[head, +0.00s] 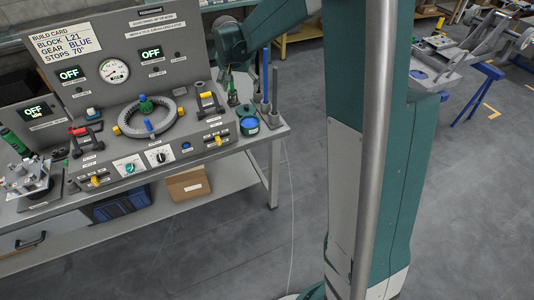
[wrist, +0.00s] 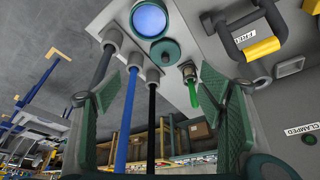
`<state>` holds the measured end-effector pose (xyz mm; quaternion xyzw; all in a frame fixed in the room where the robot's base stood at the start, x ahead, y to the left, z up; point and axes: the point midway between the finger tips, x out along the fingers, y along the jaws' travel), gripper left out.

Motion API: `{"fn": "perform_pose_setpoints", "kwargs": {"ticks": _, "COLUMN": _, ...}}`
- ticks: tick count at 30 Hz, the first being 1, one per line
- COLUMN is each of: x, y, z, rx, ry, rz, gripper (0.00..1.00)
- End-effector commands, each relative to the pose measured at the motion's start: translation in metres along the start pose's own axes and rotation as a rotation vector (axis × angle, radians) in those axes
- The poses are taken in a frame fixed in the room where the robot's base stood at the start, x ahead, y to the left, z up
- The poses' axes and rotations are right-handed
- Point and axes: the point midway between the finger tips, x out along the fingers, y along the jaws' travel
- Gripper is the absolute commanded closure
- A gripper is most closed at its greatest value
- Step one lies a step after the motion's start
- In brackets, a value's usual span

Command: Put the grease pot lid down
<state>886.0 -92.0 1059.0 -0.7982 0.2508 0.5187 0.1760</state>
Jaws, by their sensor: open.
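The grease pot (wrist: 149,18) stands open on the bench, its round blue inside facing up; it also shows in the head view (head: 249,125). The dark green grease pot lid (wrist: 165,53), round with a small knob, lies right beside the pot, close to its rim. In the head view the lid (head: 246,109) shows small behind the pot. My gripper (wrist: 162,95) is open, its two green finger pads wide apart with nothing held between them. The lid lies beyond the gap between the fingers, apart from both.
Upright rods, including a blue one (wrist: 131,110) and a black one (wrist: 152,115), stand in holders near the lid. A green-handled tool (wrist: 194,98) stands on its other side. A black handle with a yellow grip (wrist: 260,48) is at the right. The bench edge is close to the pot.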

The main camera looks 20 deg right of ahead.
Motion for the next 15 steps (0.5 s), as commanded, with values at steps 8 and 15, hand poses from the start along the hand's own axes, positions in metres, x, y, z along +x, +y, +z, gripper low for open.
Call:
{"fn": "perform_pose_setpoints", "kwargs": {"ticks": 8, "x": -0.057, "y": 0.019, "z": 0.029, "rx": -0.066, "ry": 0.012, "rz": -0.039, "gripper": 0.31}}
{"fn": "perform_pose_setpoints", "kwargs": {"ticks": 15, "x": -0.099, "y": 0.035, "z": 0.057, "rx": -0.123, "ry": 0.024, "rz": -0.071, "gripper": 0.31}}
